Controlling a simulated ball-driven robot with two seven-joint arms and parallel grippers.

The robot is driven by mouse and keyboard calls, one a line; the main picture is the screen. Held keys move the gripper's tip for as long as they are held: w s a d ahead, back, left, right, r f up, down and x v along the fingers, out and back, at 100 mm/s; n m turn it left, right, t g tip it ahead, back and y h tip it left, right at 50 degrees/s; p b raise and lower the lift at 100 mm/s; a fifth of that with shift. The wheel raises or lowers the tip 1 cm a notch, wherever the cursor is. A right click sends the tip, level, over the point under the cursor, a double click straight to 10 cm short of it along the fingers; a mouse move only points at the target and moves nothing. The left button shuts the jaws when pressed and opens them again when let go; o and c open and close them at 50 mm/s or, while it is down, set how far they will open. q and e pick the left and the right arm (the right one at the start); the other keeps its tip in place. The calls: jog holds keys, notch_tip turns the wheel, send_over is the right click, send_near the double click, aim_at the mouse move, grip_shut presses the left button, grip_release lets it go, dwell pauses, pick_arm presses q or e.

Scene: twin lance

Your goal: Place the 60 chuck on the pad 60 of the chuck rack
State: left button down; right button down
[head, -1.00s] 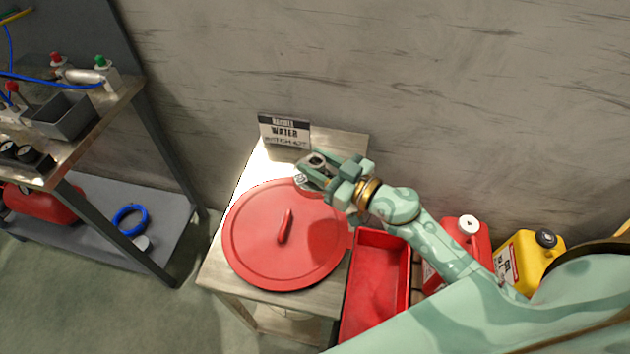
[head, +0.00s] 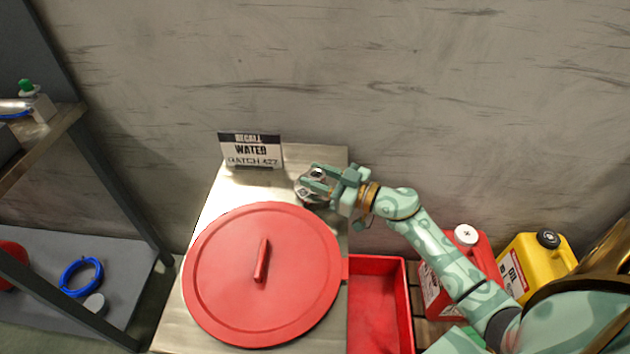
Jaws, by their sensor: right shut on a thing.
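My right gripper (head: 309,184) reaches in from the right over the back right of a steel table. It is shut on a small grey metal piece (head: 316,174), which looks like a chuck; no number on it can be read. More grey metal shows just under the fingers, and I cannot tell whether it is part of the same piece. My left gripper is not in view. No chuck rack or pad marked 60 can be made out.
A large red round lid (head: 215,290) covers much of the steel table (head: 200,218). A sign (head: 251,150) stands at its back. A red tray (head: 378,264), a red can (head: 468,236) and a yellow can (head: 540,262) are at right. A shelf unit (head: 135,262) is at left.

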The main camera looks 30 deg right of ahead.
jog(key=shift+r, duration=0.15)
jog(key=c, duration=0.9)
grip_release()
jog(key=shift+f, duration=0.2)
